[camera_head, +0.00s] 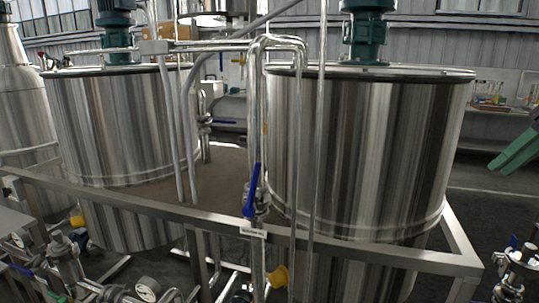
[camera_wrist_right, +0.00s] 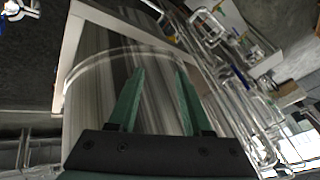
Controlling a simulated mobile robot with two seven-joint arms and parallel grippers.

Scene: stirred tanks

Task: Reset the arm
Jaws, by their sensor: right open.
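My right gripper (camera_head: 503,160) shows at the right edge of the head view, its green fingers pointing left and down, to the right of the right steel tank (camera_head: 365,150). In the right wrist view, its two green fingers (camera_wrist_right: 160,75) are spread apart with nothing between them. The tank's shiny wall (camera_wrist_right: 95,95) shows behind the fingers, apart from them as far as I can tell. My left gripper and arm are not in view.
A left steel tank (camera_head: 120,130) and a steel frame rail (camera_head: 345,249) stand ahead. Pipes and a blue-handled valve (camera_head: 252,190) run between the tanks. A shelf with small items (camera_head: 490,103) is at the back right. Dark floor is open right of the right tank.

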